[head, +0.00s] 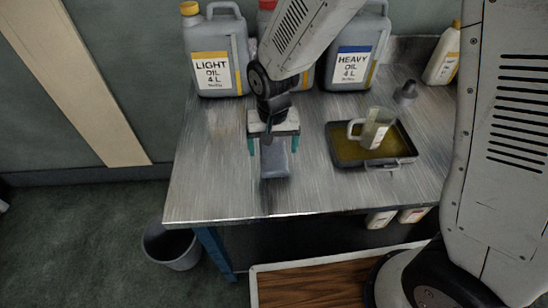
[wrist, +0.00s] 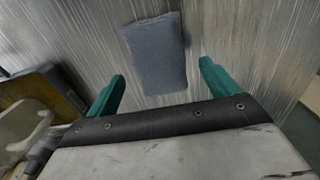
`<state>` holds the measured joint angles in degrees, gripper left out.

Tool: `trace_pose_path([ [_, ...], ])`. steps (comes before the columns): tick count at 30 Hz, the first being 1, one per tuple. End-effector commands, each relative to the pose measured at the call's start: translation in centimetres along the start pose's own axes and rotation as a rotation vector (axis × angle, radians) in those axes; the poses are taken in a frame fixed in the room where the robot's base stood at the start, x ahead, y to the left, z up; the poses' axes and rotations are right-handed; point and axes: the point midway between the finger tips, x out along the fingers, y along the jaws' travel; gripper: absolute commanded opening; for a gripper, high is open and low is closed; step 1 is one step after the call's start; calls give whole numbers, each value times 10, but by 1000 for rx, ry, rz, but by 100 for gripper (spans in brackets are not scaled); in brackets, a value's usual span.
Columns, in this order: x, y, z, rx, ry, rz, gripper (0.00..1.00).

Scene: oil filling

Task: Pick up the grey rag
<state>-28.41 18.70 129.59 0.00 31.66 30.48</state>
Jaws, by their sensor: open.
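The grey rag (head: 276,160) lies folded on the metal table, left of the oil tray in the head view. It also shows in the wrist view as a blue-grey block (wrist: 155,52) just beyond and between the fingers. My gripper (head: 273,147) is above the rag's far end with its teal fingers apart, one on each side of it. In the wrist view my gripper (wrist: 161,70) is open with nothing between its fingertips. The rag's far end is hidden under the gripper in the head view. I cannot tell the exact height above it.
A dark tray of oil (head: 394,162) with a clear jug (head: 376,128) stands right of the rag. Light oil (head: 212,55) and heavy oil (head: 352,52) canisters stand at the back of the table (head: 215,190). A bin (head: 172,247) is on the floor at left.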

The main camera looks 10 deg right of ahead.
Motion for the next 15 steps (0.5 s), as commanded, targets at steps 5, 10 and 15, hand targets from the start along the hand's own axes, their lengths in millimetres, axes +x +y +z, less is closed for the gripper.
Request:
trace_pose_path([
  [5,25,1,0,0,-3,2,87],
  [10,30,1,0,-1,-1,0,87],
  [15,30,1,0,-1,-1,0,79],
])
